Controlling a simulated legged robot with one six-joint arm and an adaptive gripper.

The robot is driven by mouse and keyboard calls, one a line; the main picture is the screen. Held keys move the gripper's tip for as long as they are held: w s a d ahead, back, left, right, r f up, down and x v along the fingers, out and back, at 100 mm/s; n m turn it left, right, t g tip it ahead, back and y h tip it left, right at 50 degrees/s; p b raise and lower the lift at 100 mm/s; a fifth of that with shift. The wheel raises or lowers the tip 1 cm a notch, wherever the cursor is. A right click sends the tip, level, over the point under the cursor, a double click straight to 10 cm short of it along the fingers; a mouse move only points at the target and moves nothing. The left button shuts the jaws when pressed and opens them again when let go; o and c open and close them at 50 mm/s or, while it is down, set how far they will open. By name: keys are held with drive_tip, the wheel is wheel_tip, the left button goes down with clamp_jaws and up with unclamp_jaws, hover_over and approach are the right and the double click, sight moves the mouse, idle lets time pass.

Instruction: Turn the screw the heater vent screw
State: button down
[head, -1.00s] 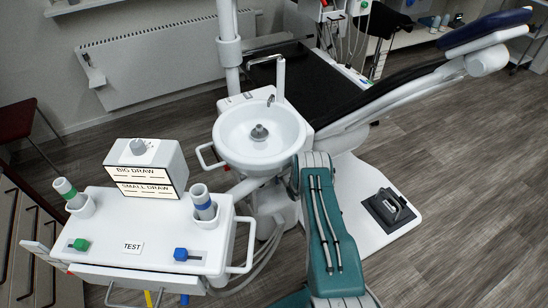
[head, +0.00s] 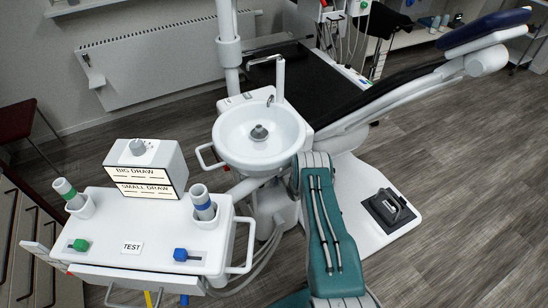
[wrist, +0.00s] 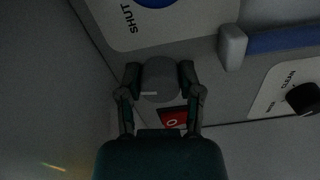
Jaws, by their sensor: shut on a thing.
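In the wrist view my gripper (wrist: 160,84) has its two dark fingers on either side of a grey round knob (wrist: 160,72) and is shut on it. The knob has a short white mark on its face, near its lower left. I cannot tell whether this knob is the heater vent screw. The head view shows a white wall heater (head: 165,60) at the back left, with a small white fitting on its left end; no screw can be made out there. My gripper is not visible in the head view.
In the wrist view a red switch (wrist: 172,118) lies just below the knob, a blue bar (wrist: 280,40) to the right and a black knob (wrist: 303,97) at the far right. The head view shows a dental unit with a white basin (head: 259,131) and a console (head: 150,225).

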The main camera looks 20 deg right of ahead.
drive_tip(key=shift+a+f, duration=0.15)
drive_tip(key=shift+f, duration=0.05)
drive_tip(key=shift+c, duration=1.3)
unclamp_jaws()
drive_tip(key=shift+r, duration=0.1)
